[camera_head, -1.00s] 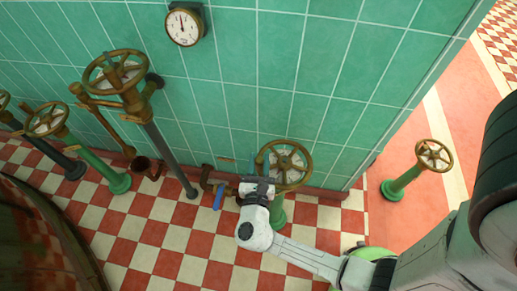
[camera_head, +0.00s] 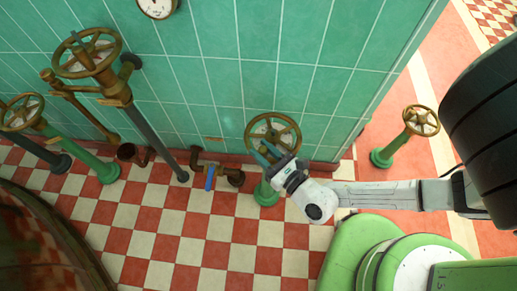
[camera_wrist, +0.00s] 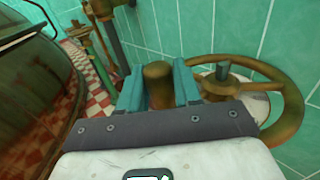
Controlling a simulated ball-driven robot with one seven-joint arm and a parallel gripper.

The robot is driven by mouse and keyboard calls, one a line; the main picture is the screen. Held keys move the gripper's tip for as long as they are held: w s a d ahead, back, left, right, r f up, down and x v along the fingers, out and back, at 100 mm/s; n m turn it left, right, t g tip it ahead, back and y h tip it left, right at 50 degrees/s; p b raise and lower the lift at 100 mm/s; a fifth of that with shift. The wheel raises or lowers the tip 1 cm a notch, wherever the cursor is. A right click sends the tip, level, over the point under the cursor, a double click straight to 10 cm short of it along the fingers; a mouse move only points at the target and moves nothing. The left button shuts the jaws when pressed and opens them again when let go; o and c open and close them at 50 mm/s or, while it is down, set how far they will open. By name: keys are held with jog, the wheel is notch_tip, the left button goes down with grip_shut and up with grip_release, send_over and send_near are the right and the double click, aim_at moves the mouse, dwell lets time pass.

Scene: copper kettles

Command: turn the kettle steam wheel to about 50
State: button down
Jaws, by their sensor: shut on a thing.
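A brass handwheel (camera_head: 273,131) on a short green post (camera_head: 266,194) stands before the tiled wall. My gripper (camera_head: 264,152) is at its lower left rim in the head view. In the wrist view the teal fingers (camera_wrist: 158,70) are shut on a worn brown handle or piece of rim (camera_wrist: 158,92) of this wheel. The wheel's rim (camera_wrist: 292,104) curves off to the right there, around a pale plate and hub. A white dial gauge (camera_head: 157,6) on the wall is cut off by the top edge, and its reading cannot be made out.
A blue-levered valve (camera_head: 210,178) on a low pipe is left of the wheel. A larger brass wheel (camera_head: 88,53) and a green-post wheel (camera_head: 22,111) stand farther left. Another wheel (camera_head: 421,120) stands right, past the wall corner. A copper vessel (camera_head: 35,245) fills the lower left.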

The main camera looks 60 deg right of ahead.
jog(key=shift+s+d, duration=0.1)
jog(key=shift+s, duration=0.65)
jog(key=shift+d, duration=0.1)
jog(key=c, duration=0.9)
grip_release()
jog(key=v, duration=1.1)
jog(key=shift+w, duration=0.1)
